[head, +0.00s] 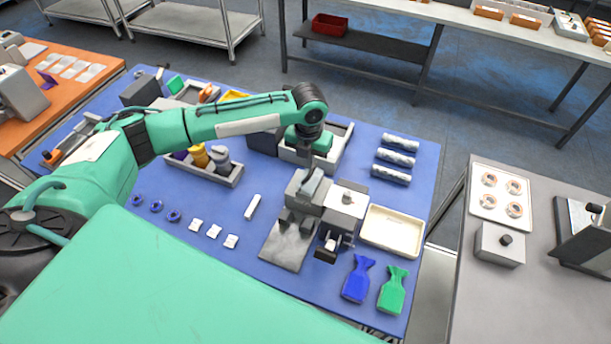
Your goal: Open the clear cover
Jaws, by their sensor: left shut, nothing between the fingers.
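A grey machine with a block-shaped housing (344,205) and a flat metal plate (287,246) at its front left stands on the blue mat. A clear cover cannot be made out for certain at this size. My left arm reaches across from the left, and its wrist bends down over the machine. My left gripper (312,184) points down at the back left part of the machine, at or just above its top. It is shut and empty. Whether its fingertips touch the machine cannot be told. My right gripper is not in view.
A cream tray (392,231) stands right of the machine, with a blue bottle-shaped piece (358,279) and a green one (392,291) in front. Silver cylinders (396,158) lie behind. A grey bin (222,172) and small white parts (213,231) are on the left.

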